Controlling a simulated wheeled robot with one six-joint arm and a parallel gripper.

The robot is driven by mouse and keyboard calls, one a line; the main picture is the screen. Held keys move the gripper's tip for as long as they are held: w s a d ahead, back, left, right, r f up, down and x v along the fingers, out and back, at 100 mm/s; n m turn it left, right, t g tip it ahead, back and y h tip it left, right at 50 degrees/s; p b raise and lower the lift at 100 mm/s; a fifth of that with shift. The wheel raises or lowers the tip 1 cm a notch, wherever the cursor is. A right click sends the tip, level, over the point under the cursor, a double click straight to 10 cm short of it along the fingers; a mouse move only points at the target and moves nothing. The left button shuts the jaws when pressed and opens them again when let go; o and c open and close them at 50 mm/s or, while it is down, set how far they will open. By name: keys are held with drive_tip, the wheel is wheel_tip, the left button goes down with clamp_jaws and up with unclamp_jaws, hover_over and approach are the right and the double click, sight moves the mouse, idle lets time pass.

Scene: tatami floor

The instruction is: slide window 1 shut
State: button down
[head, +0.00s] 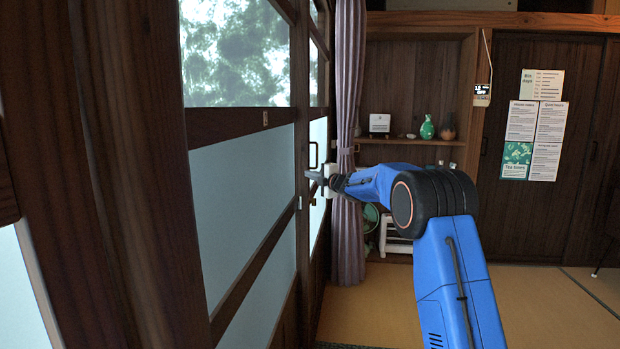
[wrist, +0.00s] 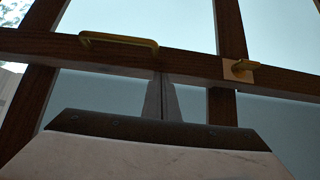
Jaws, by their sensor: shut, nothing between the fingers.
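A wooden-framed sliding window (head: 245,190) with clear upper and frosted lower glass runs along the left in the head view. I cannot read a number on it. A bar handle (head: 312,155) is on its far upright; a brass-coloured handle also shows in the wrist view (wrist: 118,42), on a wooden member. A small brass-coloured latch plate (wrist: 239,69) sits to the right of that handle. My gripper (head: 311,175) is at the frame, just below the handle in the head view. Its fingers (wrist: 161,82) are together and empty, beside the handle. Contact with the frame cannot be told.
A purple curtain (head: 348,130) hangs just beyond my gripper. A dark post (head: 135,150) fills the near left.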

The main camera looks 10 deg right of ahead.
drive_tip(key=shift+w+d+r, duration=0.15)
drive_tip(key=shift+w+d, duration=0.1)
drive_tip(key=shift+w, duration=0.3)
drive_tip(key=shift+w+d+r, duration=0.1)
drive_tip(key=shift+w+d, duration=0.15)
drive_tip(key=shift+w, duration=0.3)
drive_tip(key=shift+r, duration=0.1)
